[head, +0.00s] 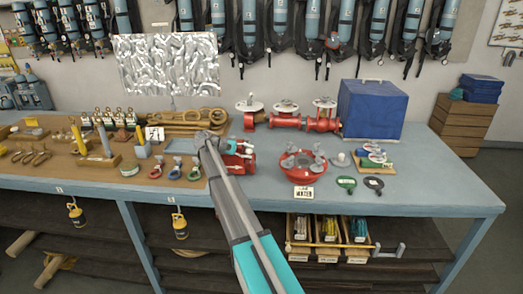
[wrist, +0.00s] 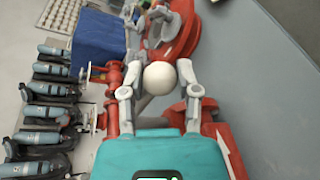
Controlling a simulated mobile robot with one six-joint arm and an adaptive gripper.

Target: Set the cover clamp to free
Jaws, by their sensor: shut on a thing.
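My gripper (wrist: 158,82) is shut on a white ball knob (wrist: 160,77), with one finger on each side of it. A red body (wrist: 228,140) with a white pointer-like strip lies beside and below the right finger. I take the knob to be the cover clamp's handle, but its stem and joint are hidden behind the gripper. In the head view my gripper (head: 222,146) reaches over the bench to a red device (head: 239,161), partly covered by my arm. I cannot read any free or locked marking.
A red round flanged piece (head: 303,166) with grey clamps stands to the right, near a blue box (head: 372,108). Red valves (head: 285,121) stand behind. The bench's front right (head: 430,185) is clear.

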